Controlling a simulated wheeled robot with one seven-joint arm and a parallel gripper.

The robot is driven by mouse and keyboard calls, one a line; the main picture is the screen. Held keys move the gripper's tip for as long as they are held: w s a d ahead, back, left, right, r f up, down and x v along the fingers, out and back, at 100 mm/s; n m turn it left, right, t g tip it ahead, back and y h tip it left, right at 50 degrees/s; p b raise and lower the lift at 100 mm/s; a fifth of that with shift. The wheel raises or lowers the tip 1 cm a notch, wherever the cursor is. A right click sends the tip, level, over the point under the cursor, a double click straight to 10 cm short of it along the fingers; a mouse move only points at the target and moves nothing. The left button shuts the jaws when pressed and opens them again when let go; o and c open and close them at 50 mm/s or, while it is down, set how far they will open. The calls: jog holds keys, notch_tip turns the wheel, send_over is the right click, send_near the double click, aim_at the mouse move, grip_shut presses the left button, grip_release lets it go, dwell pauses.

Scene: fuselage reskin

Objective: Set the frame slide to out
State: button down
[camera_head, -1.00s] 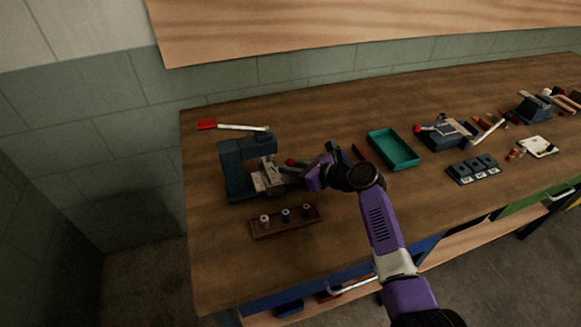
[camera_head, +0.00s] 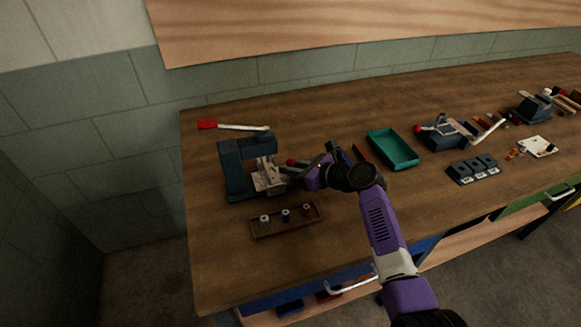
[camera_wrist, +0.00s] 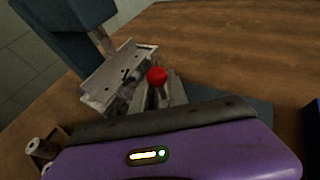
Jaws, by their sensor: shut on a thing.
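The dark blue press-like frame (camera_head: 232,170) stands at the left of the bench. Its pale metal slide (camera_head: 267,179) sits in the frame's opening; it also shows in the wrist view (camera_wrist: 118,80). A red ball knob (camera_wrist: 157,75) rises at the slide's right side, and it shows small in the head view (camera_head: 291,162). My gripper (camera_wrist: 163,94) is at the knob, its grey fingers closed around the part just below the red ball. My gripper's purple body hides what lies below the fingers in the wrist view.
A wooden tray (camera_head: 262,234) with several small spools lies in front of the frame. A teal tray (camera_head: 393,162) is to the right of my arm. Bare bench lies behind my gripper.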

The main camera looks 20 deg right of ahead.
dwell(0.3)
jog(key=d, duration=1.2)
jog(key=shift+d+b, duration=0.25)
jog(key=shift+b, duration=0.1)
jog(key=c, duration=1.5)
grip_release()
jog(key=shift+o, duration=0.2)
jog(key=shift+v, duration=3.95)
